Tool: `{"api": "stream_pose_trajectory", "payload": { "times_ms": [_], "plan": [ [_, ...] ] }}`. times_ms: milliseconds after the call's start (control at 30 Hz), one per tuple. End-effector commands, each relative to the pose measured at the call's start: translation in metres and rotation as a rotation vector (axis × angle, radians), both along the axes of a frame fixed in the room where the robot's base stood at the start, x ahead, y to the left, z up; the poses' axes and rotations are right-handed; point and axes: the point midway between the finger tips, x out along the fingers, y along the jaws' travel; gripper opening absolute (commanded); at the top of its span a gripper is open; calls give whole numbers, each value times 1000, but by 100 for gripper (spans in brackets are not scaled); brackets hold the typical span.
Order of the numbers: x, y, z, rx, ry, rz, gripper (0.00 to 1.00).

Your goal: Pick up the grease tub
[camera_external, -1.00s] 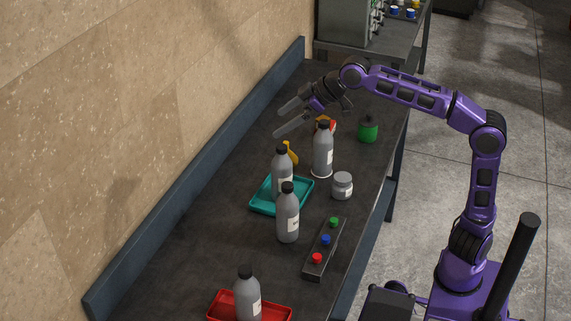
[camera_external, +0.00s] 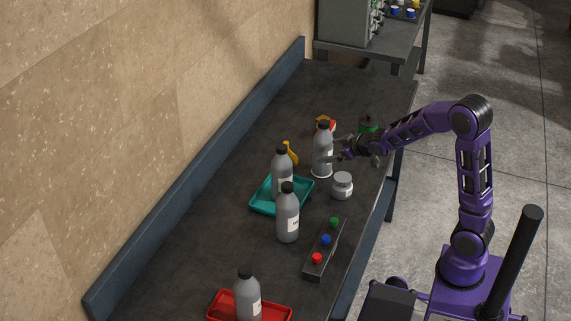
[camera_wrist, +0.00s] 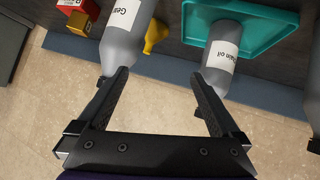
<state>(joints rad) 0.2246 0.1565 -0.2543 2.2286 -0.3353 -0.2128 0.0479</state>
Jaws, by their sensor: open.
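The grease tub appears to be the small grey lidded jar with a pale label (camera_external: 342,187), upright on the dark bench right of the teal tray. My gripper (camera_external: 338,150) is open and empty, above and behind the jar in the external view, with its fingers pointing left toward a grey bottle (camera_external: 322,155). I cannot tell whether it touches that bottle.
Two more grey bottles (camera_external: 288,218) (camera_external: 282,172) stand at the teal tray (camera_external: 262,207). A yellow funnel (camera_wrist: 155,36) is beside them. A button box (camera_external: 313,271) lies in front of the jar. A red tray (camera_external: 281,313) holds another bottle.

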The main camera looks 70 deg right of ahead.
Motion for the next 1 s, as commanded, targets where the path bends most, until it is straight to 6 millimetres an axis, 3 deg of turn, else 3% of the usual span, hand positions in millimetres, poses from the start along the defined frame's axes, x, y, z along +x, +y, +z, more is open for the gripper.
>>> {"api": "stream_pose_trajectory", "payload": {
  "times_ms": [133, 300, 367, 500, 733, 1000],
  "plan": [
    [-41, -13, -36, 54, -23, -26, 100],
    [-82, -7, -68, 138, -80, -34, 100],
    [-90, -5, -81, 164, -115, -21, 100],
    [-86, -4, -98, 175, -211, 29, 100],
    [-79, -5, -105, 168, -279, 59, 100],
    [-54, -11, -115, 167, -282, 60, 100]
  ]
}}
